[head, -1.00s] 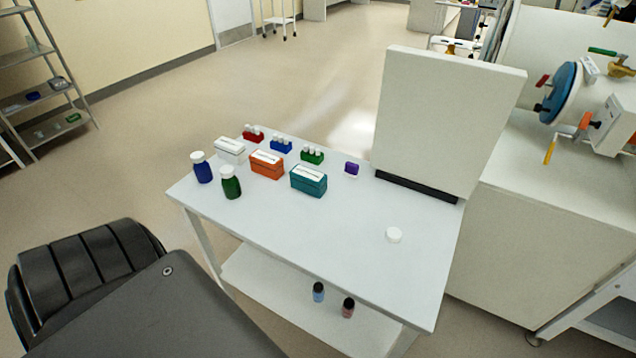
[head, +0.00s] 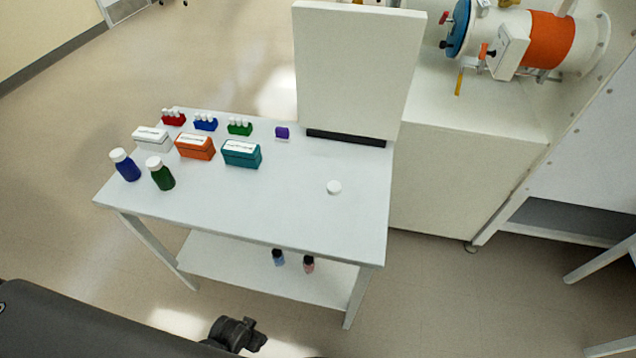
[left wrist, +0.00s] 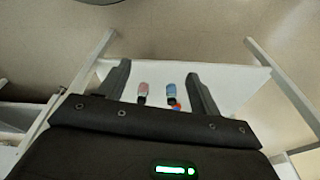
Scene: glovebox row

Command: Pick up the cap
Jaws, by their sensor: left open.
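The cap (head: 334,187) is a small white round disc lying on the white table (head: 290,215), toward its right side. It stands alone with bare tabletop around it. In the left wrist view my left gripper (left wrist: 158,70) has its two dark fingers spread apart with nothing between them held. It faces the table's lower shelf (left wrist: 235,82), and the cap does not show there. My right gripper is not in view.
A blue bottle (head: 125,165) and a green bottle (head: 161,174) stand at the table's left. Nearby are white, orange (head: 195,147) and teal (head: 241,153) boxes and small vial racks. A tall white panel (head: 358,70) stands at the back. Two small bottles sit on the lower shelf.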

